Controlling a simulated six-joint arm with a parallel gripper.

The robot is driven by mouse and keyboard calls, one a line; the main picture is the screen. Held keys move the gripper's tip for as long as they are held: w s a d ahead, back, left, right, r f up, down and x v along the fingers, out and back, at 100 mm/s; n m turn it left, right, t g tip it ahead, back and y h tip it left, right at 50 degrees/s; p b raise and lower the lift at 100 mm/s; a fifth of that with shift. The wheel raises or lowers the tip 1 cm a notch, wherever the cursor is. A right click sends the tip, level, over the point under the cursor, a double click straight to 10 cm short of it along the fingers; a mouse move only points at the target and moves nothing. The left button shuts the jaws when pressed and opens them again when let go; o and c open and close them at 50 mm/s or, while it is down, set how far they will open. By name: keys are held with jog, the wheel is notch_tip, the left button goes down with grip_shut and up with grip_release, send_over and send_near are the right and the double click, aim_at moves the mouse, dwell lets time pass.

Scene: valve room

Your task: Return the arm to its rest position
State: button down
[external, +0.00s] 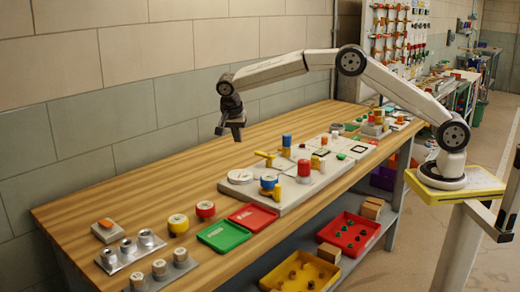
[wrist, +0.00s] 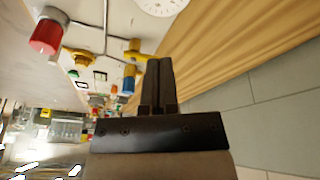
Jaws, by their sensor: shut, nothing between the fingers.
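My gripper (external: 237,134) hangs at the end of my outstretched arm, above the back part of the wooden workbench (external: 120,190). It points down and is apart from everything below. In the wrist view my gripper (wrist: 159,62) shows its two dark fingers together, with nothing between them. My arm reaches in from its base at the right, over the bench.
Below and right of my gripper lies a pale panel (external: 290,199) with red, yellow and blue valve fittings. A green tray (external: 224,236), a red tray (external: 253,217) and metal fittings (external: 133,246) stand nearer. A block wall (external: 100,110) runs behind. The air around my arm is clear.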

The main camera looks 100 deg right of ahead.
jog(key=s+a+n+t+y, duration=0.1)
jog(key=s+a+n, duration=0.3)
jog(key=a+n, duration=0.3)
jog(key=s+a+n+t+y, duration=0.15)
jog(key=s+a+n, duration=0.35)
jog(key=a, duration=0.5)
jog(key=s+a+f+n+t, duration=0.1)
jog(key=s+a+n, duration=0.3)
jog(key=s, duration=0.4)
jog(key=s+a+f+n, duration=0.2)
jog(key=s+a+n, duration=0.3)
jog(key=s, duration=0.4)
jog(key=shift+s+f+t, duration=0.15)
jog(key=shift+f+t, duration=0.05)
jog(key=shift+t, duration=0.15)
jog(key=shift+y, duration=0.25)
